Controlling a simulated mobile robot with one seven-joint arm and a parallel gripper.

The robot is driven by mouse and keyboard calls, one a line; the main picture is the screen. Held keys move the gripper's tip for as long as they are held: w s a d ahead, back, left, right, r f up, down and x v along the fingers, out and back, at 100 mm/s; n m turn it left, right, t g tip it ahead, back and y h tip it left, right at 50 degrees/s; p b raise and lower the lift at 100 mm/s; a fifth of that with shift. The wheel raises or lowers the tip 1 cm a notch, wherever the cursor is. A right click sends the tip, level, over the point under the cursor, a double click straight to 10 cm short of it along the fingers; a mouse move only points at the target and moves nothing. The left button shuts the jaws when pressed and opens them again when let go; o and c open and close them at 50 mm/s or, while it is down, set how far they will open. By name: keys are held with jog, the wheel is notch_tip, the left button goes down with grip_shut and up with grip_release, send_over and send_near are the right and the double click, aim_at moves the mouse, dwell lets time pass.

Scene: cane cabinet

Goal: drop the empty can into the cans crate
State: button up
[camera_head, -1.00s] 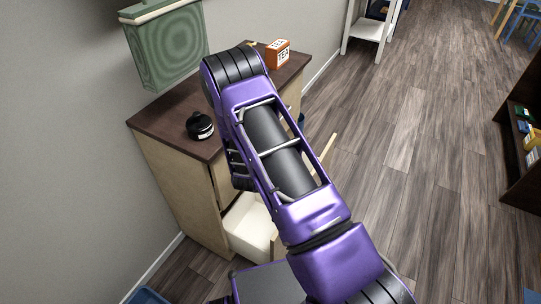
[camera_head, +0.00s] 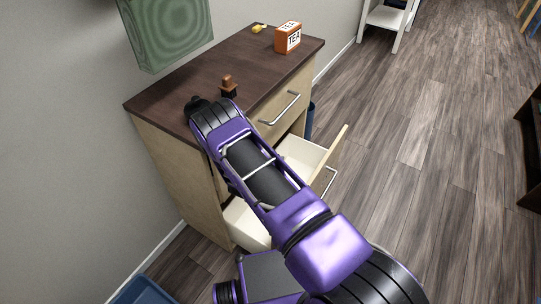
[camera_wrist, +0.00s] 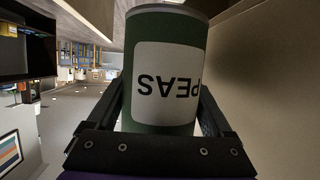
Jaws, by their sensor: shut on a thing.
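A green can with a white PEAS label (camera_wrist: 168,75) is between the fingers of my gripper (camera_wrist: 163,92) in the wrist view. The gripper is shut on it, and the label reads upside down in that picture. The can and gripper are hidden behind my purple arm in the head view. A blue open-topped container (camera_head: 146,290) is cut off at the bottom left of the head view. I cannot tell whether it is the cans crate.
A wooden cabinet (camera_head: 165,160) has open drawers, including one on the right (camera_head: 305,155).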

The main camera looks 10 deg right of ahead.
jog(key=shift+f+b, duration=0.55)
jog(key=shift+f, duration=0.75)
jog(key=o, duration=1.2)
jog(key=p+v, duration=0.2)
jog(key=v, duration=1.5)
jog(key=shift+s+a+r, duration=0.1)
jog(key=shift+s+r, duration=0.05)
jog(key=shift+r, duration=0.05)
